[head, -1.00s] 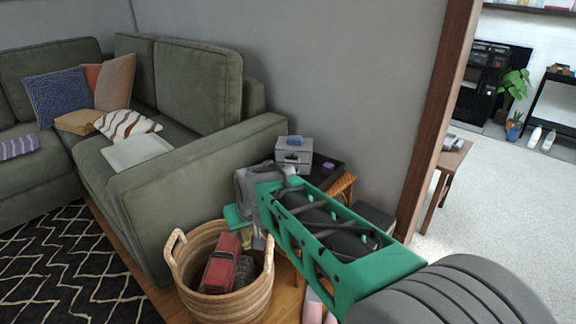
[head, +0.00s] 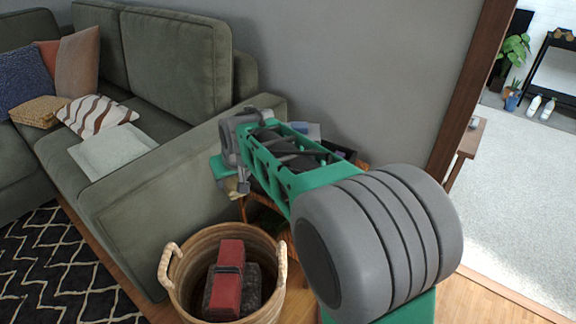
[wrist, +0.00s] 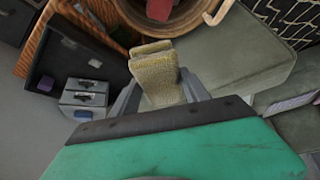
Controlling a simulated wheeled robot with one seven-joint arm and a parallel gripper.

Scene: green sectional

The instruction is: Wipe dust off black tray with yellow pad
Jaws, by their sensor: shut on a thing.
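A yellow pad (wrist: 156,76) is held between the fingers of my gripper (wrist: 160,90). A small part of the pad also shows beside my gripper (head: 236,178) in the head view. In the head view my arm hides most of the tray (head: 342,151); only a dark edge shows.
A grey box (wrist: 84,98) with a blue item, and a small purple block (wrist: 45,84), sit on the tray. A wicker basket (head: 182,285) holding a red item stands in front. The sofa armrest (head: 170,170) borders the table's left; the wall is behind.

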